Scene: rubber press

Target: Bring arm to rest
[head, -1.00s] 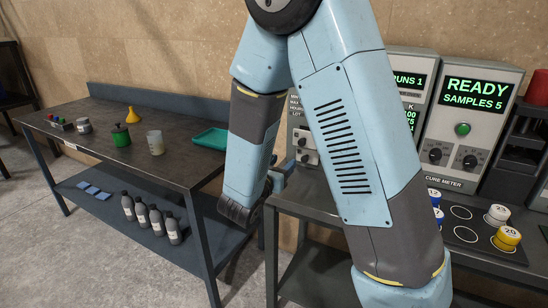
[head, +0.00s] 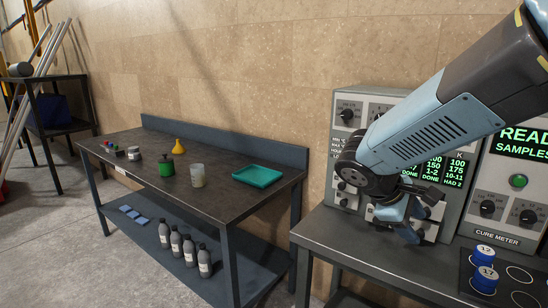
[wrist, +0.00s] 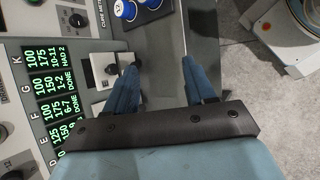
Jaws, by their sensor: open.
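My gripper (wrist: 160,85) shows in the wrist view with its two blue fingers spread apart and nothing between them. In the head view my gripper (head: 408,215) hangs in front of the control panel (head: 349,112), above the near edge of the grey bench (head: 350,238). The arm bends down to it from the upper right. My arm hides part of the panel and its knobs.
The cure meter (head: 519,205) stands right of the panel. Blue numbered sample pots (head: 485,280) sit on a dark tray on the bench. On the left, a dark table (head: 130,167) holds a teal tray (head: 257,176), a green pot (head: 166,168), a beaker (head: 197,176) and a yellow funnel (head: 179,147).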

